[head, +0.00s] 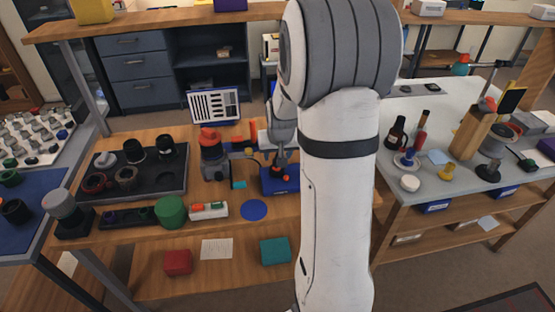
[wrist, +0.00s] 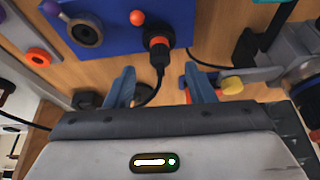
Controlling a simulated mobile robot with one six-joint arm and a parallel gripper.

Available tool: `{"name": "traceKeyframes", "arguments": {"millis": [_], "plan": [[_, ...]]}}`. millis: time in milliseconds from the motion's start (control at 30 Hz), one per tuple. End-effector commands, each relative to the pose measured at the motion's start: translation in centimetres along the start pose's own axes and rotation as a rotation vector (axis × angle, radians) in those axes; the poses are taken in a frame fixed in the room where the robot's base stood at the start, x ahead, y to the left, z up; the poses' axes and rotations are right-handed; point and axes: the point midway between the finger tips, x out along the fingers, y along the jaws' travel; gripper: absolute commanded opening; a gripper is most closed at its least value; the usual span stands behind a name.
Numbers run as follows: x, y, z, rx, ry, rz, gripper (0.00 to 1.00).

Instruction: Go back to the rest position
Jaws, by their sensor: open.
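My gripper (wrist: 159,72) is open, with two blue fingers spread apart in the wrist view. Between and beyond them a black plug (wrist: 159,58) with a cable sits at a red-ringed socket on a blue unit (wrist: 205,14). The fingers do not touch the plug. The blue unit also carries a red ball-shaped knob (wrist: 137,18) and a round metal-rimmed port (wrist: 87,32). In the head view my gripper (head: 281,162) points down over the blue unit (head: 285,187) on the wooden bench, and my white arm hides the area to its right.
A dark tray (head: 127,193) with lens parts lies at the bench's left. An orange-and-grey device (head: 212,155) stands left of my gripper. A cluttered grey table (head: 437,195) stands at right.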

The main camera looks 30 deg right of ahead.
Motion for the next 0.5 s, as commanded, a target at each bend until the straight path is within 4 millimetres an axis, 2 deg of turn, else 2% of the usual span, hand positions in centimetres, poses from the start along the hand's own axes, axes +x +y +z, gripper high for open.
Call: {"name": "traceKeyframes", "arguments": {"millis": [167, 500], "plan": [[-1.23, -0.01, 0.00, 0.000, 0.002, 0.000, 0.49], [-1.32, 0.01, 0.00, 0.000, 0.001, 0.000, 0.49]]}}
